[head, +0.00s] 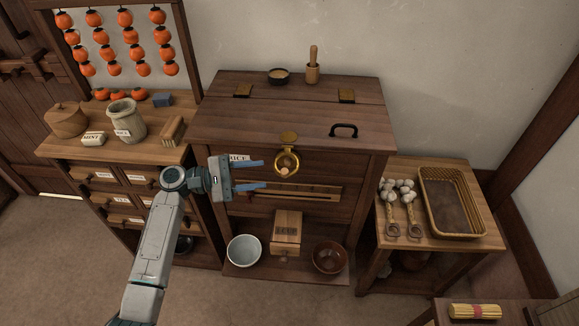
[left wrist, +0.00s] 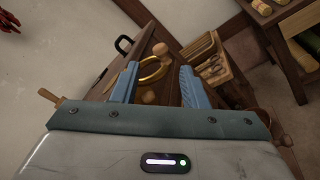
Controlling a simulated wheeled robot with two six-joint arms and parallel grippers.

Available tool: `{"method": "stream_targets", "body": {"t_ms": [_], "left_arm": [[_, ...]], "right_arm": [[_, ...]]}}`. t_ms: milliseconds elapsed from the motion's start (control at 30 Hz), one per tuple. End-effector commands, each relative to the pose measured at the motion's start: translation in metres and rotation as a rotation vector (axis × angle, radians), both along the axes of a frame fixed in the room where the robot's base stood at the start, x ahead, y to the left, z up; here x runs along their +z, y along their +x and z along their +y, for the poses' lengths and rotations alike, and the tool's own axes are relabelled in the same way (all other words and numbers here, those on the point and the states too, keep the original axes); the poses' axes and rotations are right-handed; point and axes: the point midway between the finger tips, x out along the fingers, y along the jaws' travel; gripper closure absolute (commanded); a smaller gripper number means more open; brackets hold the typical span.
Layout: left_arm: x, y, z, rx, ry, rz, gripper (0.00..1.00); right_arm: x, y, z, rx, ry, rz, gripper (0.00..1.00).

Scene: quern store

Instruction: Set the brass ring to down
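I cannot tell whether the ring hangs flat or stands out. My left gripper (head: 264,174) is open and empty, its blue fingers pointing right towards the ring, a little left of it and apart from it. In the left wrist view the ring (left wrist: 152,76) shows between the open fingers (left wrist: 158,70), beyond their tips. My right gripper is not in view.
A slotted rail (head: 310,192) runs below the ring. A side table with a basket (head: 452,203) stands right, a drawer cabinet (head: 60,149) left.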

Motion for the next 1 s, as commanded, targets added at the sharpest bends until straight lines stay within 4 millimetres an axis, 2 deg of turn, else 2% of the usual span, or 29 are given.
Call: {"method": "stream_targets", "body": {"t_ms": [300,500,633,900,933,1000], "left_arm": [[0.004,0.013,-0.060,0.000,-0.004,0.002,0.60],[0.002,0.019,-0.085,0.001,0.000,0.001,0.60],[0.000,0.020,-0.092,0.002,0.001,-0.001,0.60],[-0.001,0.021,-0.093,0.002,0.003,0.000,0.60],[-0.001,0.021,-0.093,0.002,0.003,0.000,0.62],[-0.001,0.021,-0.093,0.002,0.003,0.000,0.76]], "right_arm": [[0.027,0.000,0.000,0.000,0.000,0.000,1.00],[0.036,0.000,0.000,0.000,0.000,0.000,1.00],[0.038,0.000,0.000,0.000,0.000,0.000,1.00],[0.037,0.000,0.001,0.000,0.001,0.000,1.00],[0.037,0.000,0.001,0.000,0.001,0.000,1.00],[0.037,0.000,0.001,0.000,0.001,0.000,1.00]]}}
